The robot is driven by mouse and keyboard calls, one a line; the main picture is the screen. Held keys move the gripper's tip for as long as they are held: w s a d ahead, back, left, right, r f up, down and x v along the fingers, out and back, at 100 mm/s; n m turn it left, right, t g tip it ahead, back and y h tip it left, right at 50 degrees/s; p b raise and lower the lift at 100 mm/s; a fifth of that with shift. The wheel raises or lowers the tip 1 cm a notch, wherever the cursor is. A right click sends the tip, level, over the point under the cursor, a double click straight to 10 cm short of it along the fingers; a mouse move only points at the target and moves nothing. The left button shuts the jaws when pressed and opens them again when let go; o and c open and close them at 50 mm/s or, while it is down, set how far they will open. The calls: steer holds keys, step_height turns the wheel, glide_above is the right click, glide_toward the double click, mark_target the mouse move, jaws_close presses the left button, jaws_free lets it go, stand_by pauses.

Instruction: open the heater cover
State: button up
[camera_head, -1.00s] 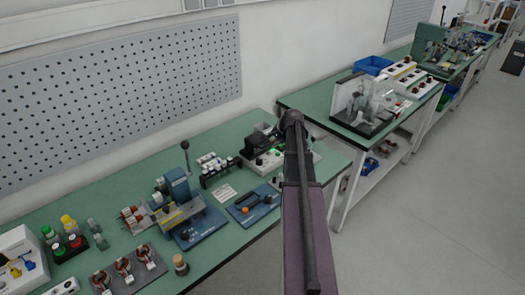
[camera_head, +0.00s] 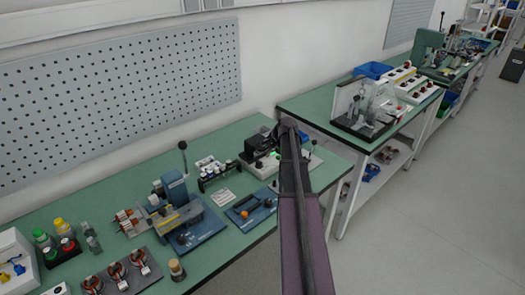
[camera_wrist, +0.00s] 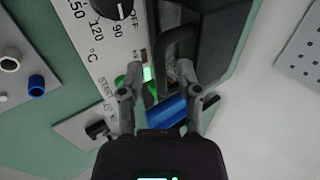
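The heater is a pale unit with a dark cover. In the head view the heater (camera_head: 263,166) stands at the back right of the near bench, partly hidden by my arm. In the wrist view its white control panel (camera_wrist: 100,45) shows a black dial, temperature marks and a lit green part. The dark cover (camera_wrist: 222,40) lies right of the panel. A black bar handle (camera_wrist: 177,42) rises there, close to the fingertips. My gripper (camera_wrist: 160,75) is open, its fingers on either side of the handle's near end. I cannot tell whether they touch it.
A pegboard (camera_head: 120,95) covers the wall behind.

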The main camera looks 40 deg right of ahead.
jaws_close()
steer(key=shift+w+r+p, duration=0.4)
steer(key=shift+r+p, duration=0.4)
steer(key=shift+w+r+p, duration=0.35)
steer(key=shift+r+p, duration=0.05)
steer(key=shift+w+a+r+p, duration=0.1)
steer(key=shift+w+r+p, duration=0.85)
steer(key=shift+w, duration=0.05)
